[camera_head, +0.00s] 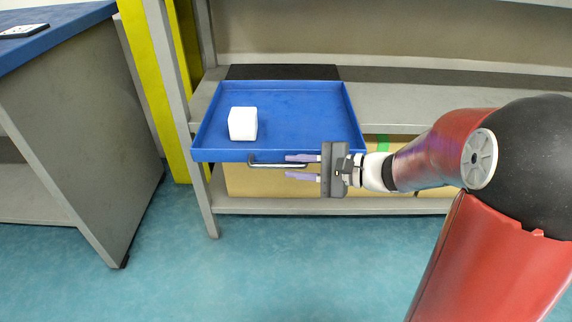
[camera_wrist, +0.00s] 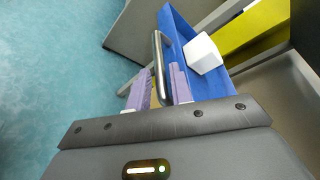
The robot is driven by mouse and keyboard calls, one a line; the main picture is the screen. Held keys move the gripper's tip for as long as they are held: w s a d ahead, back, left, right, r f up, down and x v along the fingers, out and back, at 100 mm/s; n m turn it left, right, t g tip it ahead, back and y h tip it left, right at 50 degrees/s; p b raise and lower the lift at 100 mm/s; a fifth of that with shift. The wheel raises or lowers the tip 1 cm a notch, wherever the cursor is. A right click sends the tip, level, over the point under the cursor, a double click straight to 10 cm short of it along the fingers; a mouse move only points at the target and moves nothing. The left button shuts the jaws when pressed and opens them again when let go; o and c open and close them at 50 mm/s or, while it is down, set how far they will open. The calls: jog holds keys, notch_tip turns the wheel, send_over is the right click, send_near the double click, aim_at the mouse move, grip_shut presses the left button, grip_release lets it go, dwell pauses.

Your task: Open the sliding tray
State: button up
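The sliding tray (camera_head: 300,95) is a shallow blue tray on a shelf, and it sticks out past the shelf's front edge. A metal bar handle (camera_head: 262,164) runs along its front wall. My gripper (camera_head: 290,166) points left at the right part of the handle, one purple finger above the bar and one below. In the wrist view, the handle (camera_wrist: 158,52) passes between the two fingers of my gripper (camera_wrist: 160,85), with a gap visible beside it. The fingers are open. Whether either touches the bar is unclear. The blue tray (camera_wrist: 178,30) also shows there.
A white block (camera_head: 242,124) sits inside the tray, towards the left. The grey shelf frame (camera_head: 205,190) has a yellow post (camera_head: 145,70) at its left. A blue-topped counter (camera_head: 75,130) stands at the far left. The teal floor (camera_head: 270,270) in front is clear.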

jog(key=v, duration=0.4)
jog(key=shift+s+d+r, duration=0.1)
jog(key=shift+d, duration=0.1)
jog(key=s+a+n+g+h+p, duration=0.15)
jog(key=s+n+g+h, duration=0.4)
jog(key=s, duration=0.75)
jog(key=s+d+r+n+t+h+p, duration=0.2)
jog(key=s+d+r+n+t+h, duration=0.2)
jog(key=d+h, duration=0.5)
jog(key=shift+s+n+t, duration=0.45)
jog(key=shift+n+t, duration=0.1)
jog(key=shift+t, duration=0.2)
